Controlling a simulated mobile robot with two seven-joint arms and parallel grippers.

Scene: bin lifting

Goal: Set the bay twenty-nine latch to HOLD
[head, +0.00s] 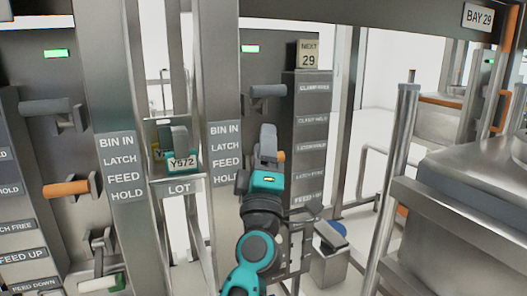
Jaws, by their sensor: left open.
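The BAY 29 sign (477,18) hangs at the top right. A card reading NEXT 29 (308,55) tops the dark post in the middle. Left of that post, a grey lever (267,91) sticks out of a panel. Below it, a small orange piece (281,156), perhaps a handle end, shows just behind my left gripper (268,138). The gripper is open and covers most of that spot; I cannot tell whether it touches the orange piece. The latch setting is hidden. My right gripper is not in view.
A label strip (225,150) reads BIN IN, LATCH, FEED, HOLD. Small plates line the dark post (312,118). A similar bay at left has a grey lever (46,106) and an orange handle (66,187). A tag Y972 (183,162) stands above LOT. A metal rail (398,150) stands right.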

